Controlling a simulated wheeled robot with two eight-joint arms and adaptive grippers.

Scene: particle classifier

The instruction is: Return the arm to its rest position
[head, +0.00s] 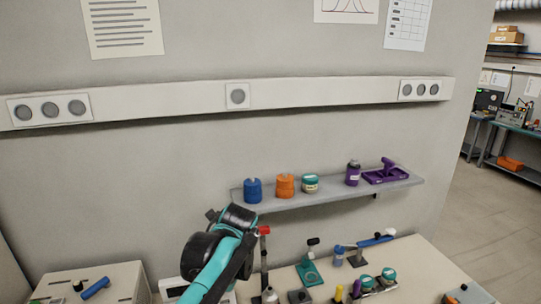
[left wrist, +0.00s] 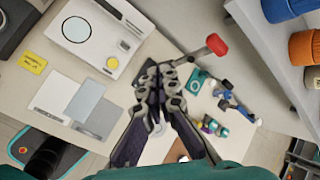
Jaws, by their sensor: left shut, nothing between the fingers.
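My left arm (head: 217,262) is teal and black and rises from the bottom of the head view, in front of the wall and the workbench. Its gripper cannot be made out there. In the left wrist view my left gripper (left wrist: 160,80) points at the bench from above, its fingers together with nothing between them. My right gripper is in neither view.
A wall shelf (head: 330,196) holds a blue jar (head: 253,190), an orange jar (head: 285,186), a teal-lidded jar (head: 310,184) and purple items. Below it, a red-topped tool (head: 264,231), a teal stand (head: 309,270) and small containers crowd the bench. A white device (left wrist: 95,38) stands nearby.

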